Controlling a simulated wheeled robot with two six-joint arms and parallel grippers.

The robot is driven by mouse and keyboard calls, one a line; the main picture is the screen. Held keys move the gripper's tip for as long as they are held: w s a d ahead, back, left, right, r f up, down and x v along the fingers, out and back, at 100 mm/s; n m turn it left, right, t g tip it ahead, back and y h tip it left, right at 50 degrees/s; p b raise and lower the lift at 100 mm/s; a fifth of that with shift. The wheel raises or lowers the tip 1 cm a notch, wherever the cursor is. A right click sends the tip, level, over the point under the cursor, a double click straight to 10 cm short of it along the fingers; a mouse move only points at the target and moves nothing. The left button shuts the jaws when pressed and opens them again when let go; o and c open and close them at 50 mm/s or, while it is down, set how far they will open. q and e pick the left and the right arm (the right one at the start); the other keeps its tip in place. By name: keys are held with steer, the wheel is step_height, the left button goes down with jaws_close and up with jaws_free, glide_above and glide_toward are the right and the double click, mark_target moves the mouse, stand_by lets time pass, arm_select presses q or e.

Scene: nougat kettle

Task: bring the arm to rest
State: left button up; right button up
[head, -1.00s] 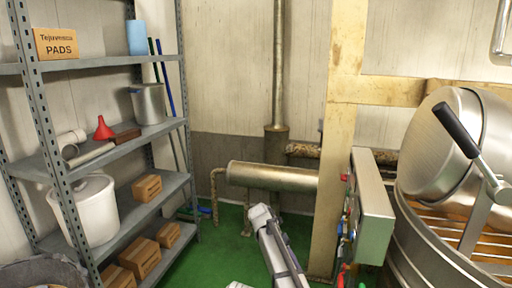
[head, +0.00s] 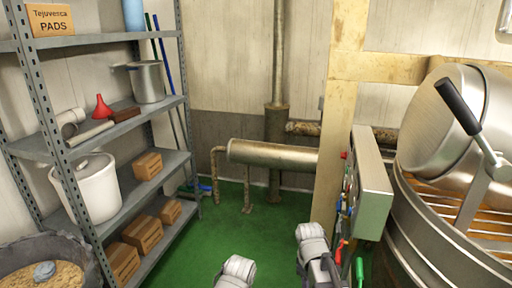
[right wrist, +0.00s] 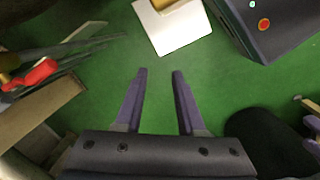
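My right gripper (right wrist: 160,72) is open in the right wrist view. Its two dark fingers are apart with nothing between them, above the green floor. In the head view, grey-white links of my right arm (head: 312,250) stand at the bottom, right of centre, in front of the wooden post. A light link of my left arm (head: 237,270) shows at the bottom edge. My left gripper's fingers are not visible.
A grey shelf unit (head: 131,127) with boxes and pots stands at left. A large metal kettle (head: 425,242) is at right, beside a control box (head: 372,190) with valves and a wooden post (head: 342,130). The green floor (head: 235,205) between is clear.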

steer(key=s+a+m, duration=0.4)
steer(key=s+a, duration=0.7)
steer(key=s, duration=0.1)
step_height(320, 180, up, 15)
steer(key=p, duration=1.5)
steer(key=shift+w, duration=0.2)
steer(key=shift+d, duration=0.1)
